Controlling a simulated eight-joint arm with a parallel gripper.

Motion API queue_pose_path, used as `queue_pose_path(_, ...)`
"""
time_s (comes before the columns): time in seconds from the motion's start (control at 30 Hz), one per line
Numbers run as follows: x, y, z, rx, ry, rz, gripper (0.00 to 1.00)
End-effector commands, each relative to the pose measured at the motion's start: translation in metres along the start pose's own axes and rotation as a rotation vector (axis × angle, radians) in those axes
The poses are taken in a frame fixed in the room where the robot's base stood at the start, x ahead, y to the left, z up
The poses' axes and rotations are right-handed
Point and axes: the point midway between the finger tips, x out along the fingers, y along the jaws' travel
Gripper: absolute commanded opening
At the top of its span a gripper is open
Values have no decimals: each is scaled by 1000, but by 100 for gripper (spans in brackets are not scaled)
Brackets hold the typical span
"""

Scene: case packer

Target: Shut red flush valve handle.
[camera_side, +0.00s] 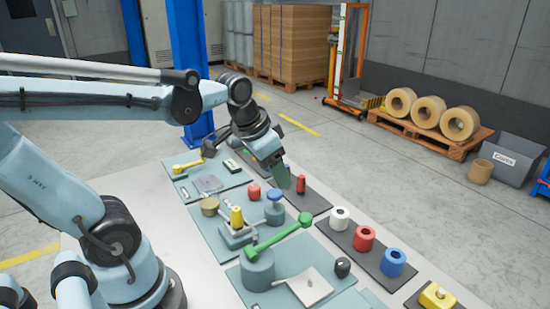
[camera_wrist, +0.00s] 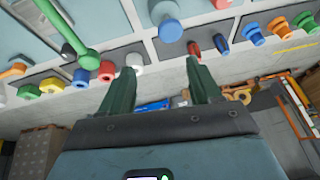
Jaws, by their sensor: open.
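I cannot make out a red lever-type handle for certain in either view. Red parts in the side view are a small rounded knob (camera_side: 254,191) on the middle panel, a slim upright piece (camera_side: 301,184) on a dark strip, and a red ring (camera_side: 364,238). The red ring also shows in the wrist view (camera_wrist: 107,71), as does a small red piece (camera_wrist: 194,48). My gripper (camera_side: 284,182) is over the far part of the panels, near the slim red piece. In the wrist view my gripper (camera_wrist: 164,80) has its green fingers apart, with nothing held between them.
A long green lever (camera_side: 280,236) rises over the near panel. A yellow lever (camera_side: 187,165) lies on the far panel. White (camera_side: 340,218) and blue (camera_side: 392,262) rings flank the red ring.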

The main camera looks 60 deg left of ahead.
Motion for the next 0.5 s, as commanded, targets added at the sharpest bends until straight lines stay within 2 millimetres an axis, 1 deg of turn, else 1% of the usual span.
queue_pose_path(0.03, 1, -14, -6, 4, -44, -4, 63)
queue_pose_path(0.2, 7, -58, -15, 44, -197, 16, 63)
queue_pose_path(0.3, 12, -84, -17, 64, -275, 44, 63)
queue_pose_path(0.4, 17, -105, -16, 79, -337, 77, 63)
queue_pose_path(0.5, 21, -120, -15, 92, -378, 106, 63)
